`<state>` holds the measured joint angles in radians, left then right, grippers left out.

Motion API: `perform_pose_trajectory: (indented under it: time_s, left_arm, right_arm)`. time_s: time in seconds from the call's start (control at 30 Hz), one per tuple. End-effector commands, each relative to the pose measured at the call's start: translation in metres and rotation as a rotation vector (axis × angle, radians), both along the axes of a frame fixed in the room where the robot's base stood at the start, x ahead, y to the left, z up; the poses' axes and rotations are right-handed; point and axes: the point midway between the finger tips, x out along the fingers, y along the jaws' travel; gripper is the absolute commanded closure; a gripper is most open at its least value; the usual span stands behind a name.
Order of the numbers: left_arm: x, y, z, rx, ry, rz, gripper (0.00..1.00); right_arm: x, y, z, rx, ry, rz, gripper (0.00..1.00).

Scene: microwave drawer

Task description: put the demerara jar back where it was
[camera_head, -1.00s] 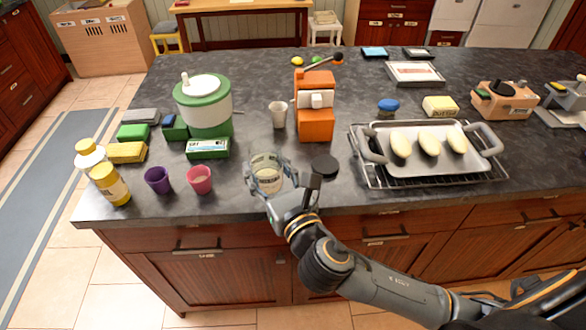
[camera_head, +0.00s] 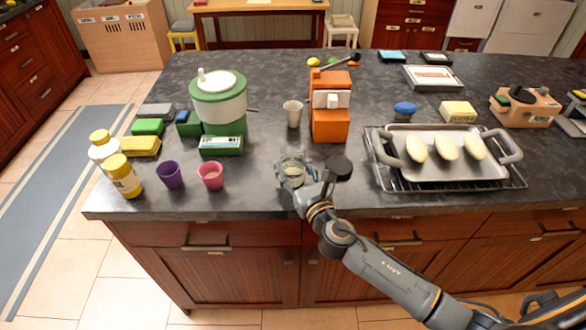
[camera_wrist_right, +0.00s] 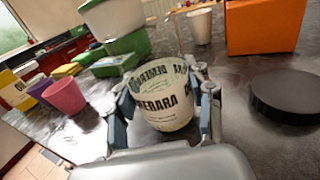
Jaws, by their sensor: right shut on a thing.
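The demerara jar is a clear, open-topped round container with dark lettering reading "DEMERARA". It shows in the head view (camera_head: 292,171) near the counter's front edge, and in the right wrist view (camera_wrist_right: 164,108). My right gripper (camera_head: 294,175) is shut around its sides, with a finger on each side in the wrist view. The jar is upright or nearly so. I cannot tell whether its base touches the counter. My left gripper is not in view.
A black disc (camera_head: 338,167), like a lid, is just right of the jar. Pink (camera_head: 211,175) and purple (camera_head: 169,175) cups stand left. An orange machine (camera_head: 330,124) and a pale cup (camera_head: 293,113) are behind. A tray (camera_head: 485,172) on a rack is right.

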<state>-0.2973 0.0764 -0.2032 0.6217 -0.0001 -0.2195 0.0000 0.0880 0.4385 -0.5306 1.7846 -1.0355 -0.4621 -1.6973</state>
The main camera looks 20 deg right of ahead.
Motion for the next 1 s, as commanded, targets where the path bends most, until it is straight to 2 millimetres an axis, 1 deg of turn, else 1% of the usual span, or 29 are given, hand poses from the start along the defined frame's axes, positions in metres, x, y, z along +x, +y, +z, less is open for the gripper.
perform_pose_trajectory:
  time_s: [0.2, 0.33, 0.37, 0.4, 0.47, 0.77, 0.87, 0.9, 0.97, 1.0]
  left_arm:
    - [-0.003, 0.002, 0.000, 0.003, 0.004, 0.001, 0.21]
    - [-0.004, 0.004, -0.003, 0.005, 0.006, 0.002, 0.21]
    - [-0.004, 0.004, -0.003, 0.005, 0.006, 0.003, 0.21]
    - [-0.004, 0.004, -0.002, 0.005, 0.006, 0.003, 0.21]
    - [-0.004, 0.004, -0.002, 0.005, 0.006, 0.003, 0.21]
    - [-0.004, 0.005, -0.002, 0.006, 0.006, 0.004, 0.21]
    - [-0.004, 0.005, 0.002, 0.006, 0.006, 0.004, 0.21]
    - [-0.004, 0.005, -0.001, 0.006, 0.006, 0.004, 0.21]
    - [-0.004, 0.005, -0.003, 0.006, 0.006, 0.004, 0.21]
    - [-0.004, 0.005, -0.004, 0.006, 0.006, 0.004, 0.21]
  right_arm:
    - [0.000, 0.000, 0.000, 0.000, -0.002, 0.000, 0.83]
    - [0.000, 0.000, -0.004, 0.000, -0.001, 0.000, 0.83]
    - [0.000, 0.000, -0.004, 0.000, -0.001, 0.000, 0.45]
    - [0.000, 0.000, -0.003, 0.000, -0.001, 0.000, 0.37]
    - [0.000, 0.000, -0.003, 0.000, -0.001, 0.000, 0.25]
    - [0.000, 0.000, -0.002, 0.000, -0.001, 0.000, 0.25]
    - [0.000, 0.000, 0.003, 0.000, -0.001, 0.000, 0.25]
    - [-0.005, 0.000, -0.001, -0.001, 0.001, 0.000, 0.25]
    - [-0.013, -0.001, -0.002, 0.000, 0.001, 0.000, 0.25]
    - [-0.020, -0.002, -0.003, 0.000, 0.002, 0.000, 0.25]
